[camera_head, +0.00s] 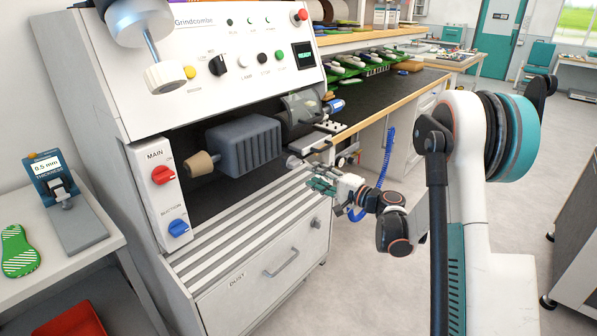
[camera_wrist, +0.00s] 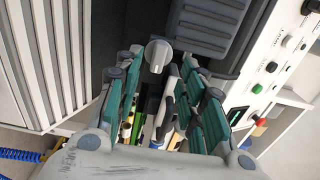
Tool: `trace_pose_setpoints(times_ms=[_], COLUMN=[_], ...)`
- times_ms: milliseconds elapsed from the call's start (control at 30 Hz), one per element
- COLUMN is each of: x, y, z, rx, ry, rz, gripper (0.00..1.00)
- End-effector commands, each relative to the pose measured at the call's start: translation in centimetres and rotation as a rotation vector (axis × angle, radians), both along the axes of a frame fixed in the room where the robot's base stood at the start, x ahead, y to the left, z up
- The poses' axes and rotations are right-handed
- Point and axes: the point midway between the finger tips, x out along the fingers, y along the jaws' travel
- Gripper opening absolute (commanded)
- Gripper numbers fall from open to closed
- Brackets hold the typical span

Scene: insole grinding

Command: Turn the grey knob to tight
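The grey knob (camera_wrist: 157,54) shows in the wrist view as a rounded light-grey cap, just past the gap between my fingertips. In the head view a small grey round end (camera_head: 292,162), which looks like the same knob, sits below the grinder's right part, left of my gripper. My gripper (camera_head: 318,183) has teal finger pads and faces the machine. In the wrist view my gripper (camera_wrist: 162,62) is open, with one finger on each side of the knob's line and visible gaps. I cannot tell whether either finger touches it. The knob's marking is not readable.
The grinding machine has a grey ribbed block (camera_head: 245,146), a tan cone (camera_head: 202,164) and a striped ledge (camera_head: 245,228) near my gripper. A red MAIN switch (camera_head: 162,175) and blue suction switch (camera_head: 178,228) are at left. A blue coiled hose (camera_head: 385,160) hangs behind my wrist.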

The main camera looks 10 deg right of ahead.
Motion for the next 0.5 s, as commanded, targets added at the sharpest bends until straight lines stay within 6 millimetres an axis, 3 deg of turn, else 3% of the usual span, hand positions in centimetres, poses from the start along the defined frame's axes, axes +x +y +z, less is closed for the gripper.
trace_pose_setpoints(times_ms=[200,500], x=[3.4,6.0], y=[2.6,4.4], z=[-0.2,-0.1], rx=[0.000,0.000], ry=[0.000,0.000], rz=[0.002,0.001], gripper=[0.37,0.37])
